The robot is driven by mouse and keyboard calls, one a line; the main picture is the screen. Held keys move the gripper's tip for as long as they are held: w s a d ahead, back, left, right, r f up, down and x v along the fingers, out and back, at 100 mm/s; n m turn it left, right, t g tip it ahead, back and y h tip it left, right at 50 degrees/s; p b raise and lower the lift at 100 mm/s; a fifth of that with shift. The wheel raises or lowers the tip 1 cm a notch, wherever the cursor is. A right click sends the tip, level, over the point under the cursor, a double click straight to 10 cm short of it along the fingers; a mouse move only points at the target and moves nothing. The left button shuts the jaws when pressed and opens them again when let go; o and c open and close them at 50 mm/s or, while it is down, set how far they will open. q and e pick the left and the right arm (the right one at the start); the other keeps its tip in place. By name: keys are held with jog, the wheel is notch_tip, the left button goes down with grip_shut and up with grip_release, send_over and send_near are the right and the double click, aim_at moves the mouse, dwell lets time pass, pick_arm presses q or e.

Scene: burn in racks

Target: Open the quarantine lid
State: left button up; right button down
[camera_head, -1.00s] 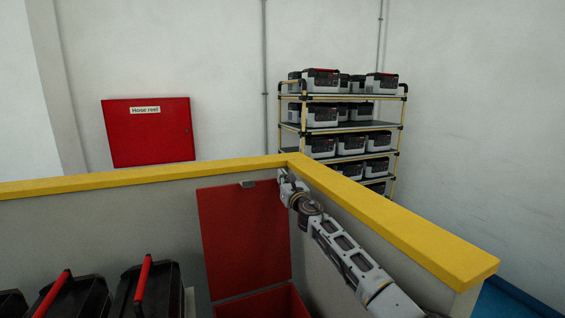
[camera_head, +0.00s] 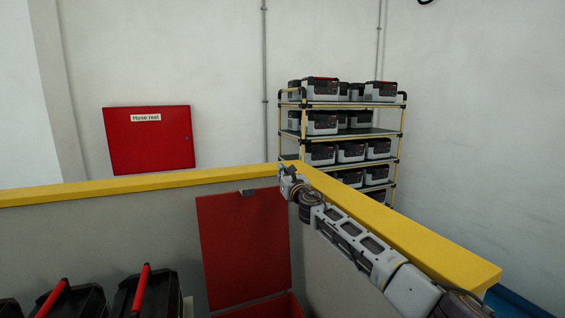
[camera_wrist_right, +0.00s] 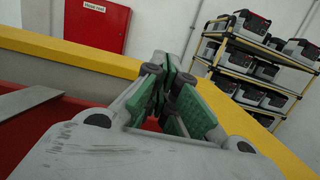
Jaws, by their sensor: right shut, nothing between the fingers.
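The red quarantine lid (camera_head: 245,250) stands raised, close to upright, against the inside of the grey wall in the head view. A small grey catch (camera_head: 247,191) is at its top edge. Part of the red box (camera_head: 268,306) shows below it at the frame's bottom edge. My right gripper (camera_head: 285,172) is at the wall's corner, just right of the lid's top right corner. In the right wrist view its green-padded fingers (camera_wrist_right: 172,92) are together with nothing between them. Red surface also shows at the left of that view. My left gripper is not in view.
A wall with a yellow top (camera_head: 130,187) runs behind the lid and turns toward me at the right. Black cases with red handles (camera_head: 145,292) stand at the lower left. Beyond the wall are a rack of units (camera_head: 345,134) and a red hose reel cabinet (camera_head: 150,140).

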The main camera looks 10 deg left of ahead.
jog(key=shift+r, duration=2.1)
